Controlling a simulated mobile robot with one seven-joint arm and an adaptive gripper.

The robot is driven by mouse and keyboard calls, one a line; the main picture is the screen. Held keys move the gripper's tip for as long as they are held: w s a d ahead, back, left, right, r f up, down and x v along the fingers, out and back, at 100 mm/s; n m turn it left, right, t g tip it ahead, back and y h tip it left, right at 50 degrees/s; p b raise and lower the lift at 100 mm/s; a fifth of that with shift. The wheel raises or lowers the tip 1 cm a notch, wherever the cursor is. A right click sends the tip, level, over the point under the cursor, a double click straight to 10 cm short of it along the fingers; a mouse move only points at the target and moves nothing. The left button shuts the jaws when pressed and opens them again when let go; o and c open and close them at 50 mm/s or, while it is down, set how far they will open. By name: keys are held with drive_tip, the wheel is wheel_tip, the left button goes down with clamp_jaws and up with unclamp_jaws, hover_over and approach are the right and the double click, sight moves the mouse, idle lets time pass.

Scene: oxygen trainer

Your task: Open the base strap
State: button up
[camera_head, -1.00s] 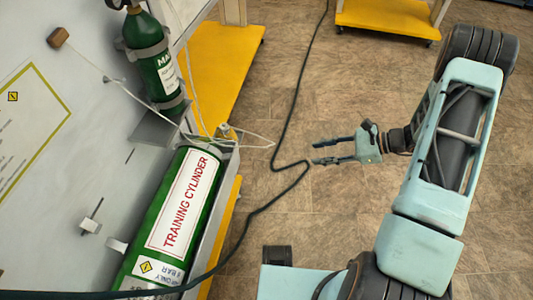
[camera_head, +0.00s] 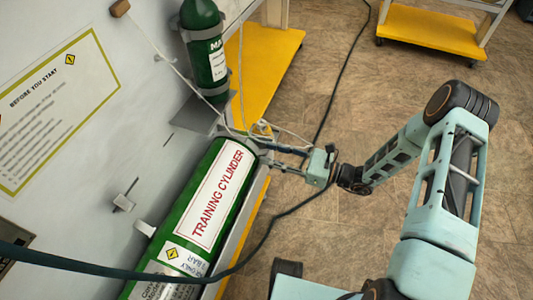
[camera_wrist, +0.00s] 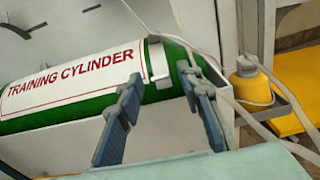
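The green training cylinder (camera_head: 217,194) with its white label lies tilted along the wall panel in the head view. It also shows in the wrist view (camera_wrist: 70,75). A pale grey strap or bracket (camera_wrist: 160,62) crosses the cylinder near its rounded end in the wrist view. I cannot tell whether this is the base strap. My gripper (camera_head: 262,155) is open with its blue fingers pointing at this end of the cylinder. In the wrist view the fingertips (camera_wrist: 160,76) stand apart, one on each side of the strap in the picture. Contact cannot be told.
A smaller green cylinder (camera_head: 205,47) is strapped to the panel above. A dark hose (camera_head: 120,272) runs across in front of the training cylinder and over the floor. A yellow bottle (camera_wrist: 250,82) stands in a holder beside it. Thin pale cords hang near the gripper.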

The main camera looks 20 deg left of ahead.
drive_tip(key=shift+w+a, duration=0.1)
drive_tip(key=shift+a, duration=0.9)
drive_tip(key=shift+c, duration=0.2)
clamp_jaws()
